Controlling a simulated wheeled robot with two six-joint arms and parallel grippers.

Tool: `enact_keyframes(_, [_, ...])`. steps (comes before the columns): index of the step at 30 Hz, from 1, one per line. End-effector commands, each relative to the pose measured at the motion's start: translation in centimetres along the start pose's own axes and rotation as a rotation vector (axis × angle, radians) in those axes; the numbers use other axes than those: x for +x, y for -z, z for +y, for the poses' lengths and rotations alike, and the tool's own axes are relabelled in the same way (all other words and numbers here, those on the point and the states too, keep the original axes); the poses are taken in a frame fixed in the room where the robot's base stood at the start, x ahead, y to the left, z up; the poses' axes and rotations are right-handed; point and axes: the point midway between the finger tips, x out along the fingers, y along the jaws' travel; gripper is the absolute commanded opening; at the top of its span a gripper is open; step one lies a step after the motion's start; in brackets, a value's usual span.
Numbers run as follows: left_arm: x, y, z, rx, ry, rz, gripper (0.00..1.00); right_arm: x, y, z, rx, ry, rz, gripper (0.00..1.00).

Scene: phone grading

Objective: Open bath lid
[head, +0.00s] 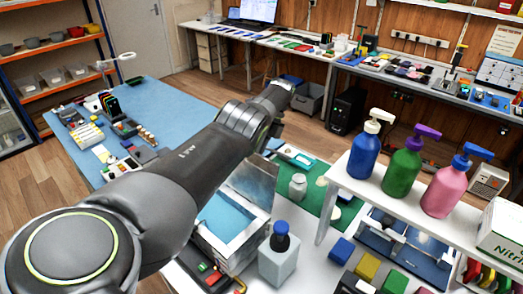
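The bath (262,225) is a silver box at the lower middle of the head view, with blue showing inside its pale rim. A grey metal panel (257,180), apparently its lid, stands raised at the far side of the opening. My arm from the left passes in front of the bath's left part and hides some of it. My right gripper is not in view. I cannot see any finger touching the lid.
A grey bottle with a dark blue top (279,255) stands close to the bath's right. A white shelf (345,185) holds blue, green and pink pump bottles. A green mat (322,200) with small containers lies behind. Coloured blocks (367,266) sit at lower right.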

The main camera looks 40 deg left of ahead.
Motion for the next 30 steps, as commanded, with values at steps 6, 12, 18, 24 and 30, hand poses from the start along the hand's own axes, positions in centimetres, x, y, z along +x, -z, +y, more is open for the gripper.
enact_keyframes(6, [1.14,0.23,-0.02,0.003,-0.026,0.009,0.00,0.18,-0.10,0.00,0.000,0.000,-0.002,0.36])
enact_keyframes(12, [1.13,0.22,-0.02,0.002,-0.026,0.009,0.00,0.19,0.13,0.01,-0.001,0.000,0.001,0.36])
enact_keyframes(18, [0.90,0.10,0.02,0.001,-0.021,0.007,0.32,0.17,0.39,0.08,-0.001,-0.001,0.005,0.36])
enact_keyframes(24, [0.67,0.02,0.05,0.000,-0.017,0.004,0.32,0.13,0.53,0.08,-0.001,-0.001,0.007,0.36])
enact_keyframes(30, [0.27,0.07,0.24,-0.001,-0.015,0.004,0.32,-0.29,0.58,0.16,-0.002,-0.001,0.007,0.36])
